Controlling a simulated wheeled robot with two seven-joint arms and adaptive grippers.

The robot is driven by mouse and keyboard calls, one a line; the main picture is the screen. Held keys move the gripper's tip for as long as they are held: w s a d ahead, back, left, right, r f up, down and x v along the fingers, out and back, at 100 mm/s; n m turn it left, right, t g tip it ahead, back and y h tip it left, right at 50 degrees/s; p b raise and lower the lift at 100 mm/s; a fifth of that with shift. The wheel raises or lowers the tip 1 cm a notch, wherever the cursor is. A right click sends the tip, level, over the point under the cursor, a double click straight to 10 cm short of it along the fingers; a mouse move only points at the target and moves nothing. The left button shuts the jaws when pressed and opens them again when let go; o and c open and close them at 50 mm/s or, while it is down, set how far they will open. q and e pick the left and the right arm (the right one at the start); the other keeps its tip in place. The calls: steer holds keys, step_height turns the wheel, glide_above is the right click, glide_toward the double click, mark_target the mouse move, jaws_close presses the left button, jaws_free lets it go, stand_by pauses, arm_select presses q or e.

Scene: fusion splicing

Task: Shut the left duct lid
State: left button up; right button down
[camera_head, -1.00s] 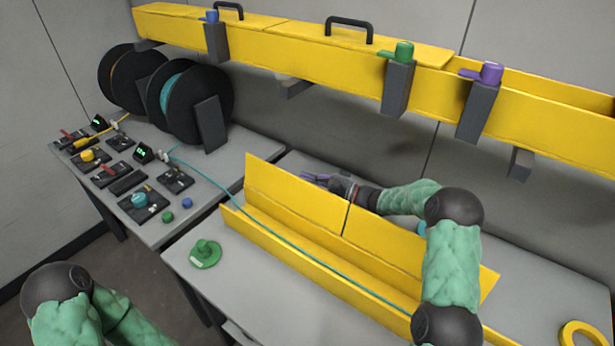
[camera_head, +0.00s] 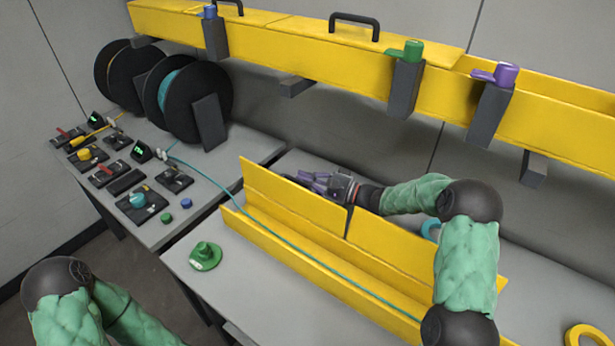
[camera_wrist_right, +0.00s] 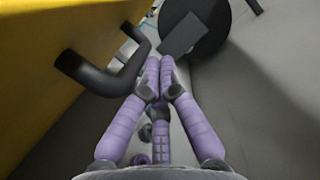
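The yellow duct (camera_head: 290,262) lies open on the near table, with a teal fibre along its channel. Its left lid (camera_head: 292,206) stands up along the far side, and it also shows in the right wrist view (camera_wrist_right: 40,70) with a black handle (camera_wrist_right: 105,78). My right gripper (camera_head: 318,183) is behind the left lid, by its top edge, partly hidden by it. In the right wrist view its purple fingers (camera_wrist_right: 160,75) are together with nothing between them, beside the handle. Contact with the lid cannot be told. My left gripper is out of view.
The right lid (camera_head: 412,255) also stands up. A green part (camera_head: 205,256) sits on the near table left of the duct, and a yellow ring (camera_head: 590,337) at the right. An overhead yellow duct (camera_head: 290,55) with clamps runs above. Cable reels (camera_head: 180,98) stand on the left table.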

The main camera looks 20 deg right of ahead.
steer(key=shift+s+a+r, duration=0.45)
steer(key=shift+a, duration=0.1)
stand_by(0.4)
steer(key=s+d+r+p, duration=0.1)
steer(key=s+d+r, duration=0.5)
steer(key=s+d, duration=0.1)
steer(key=shift+p, duration=0.3)
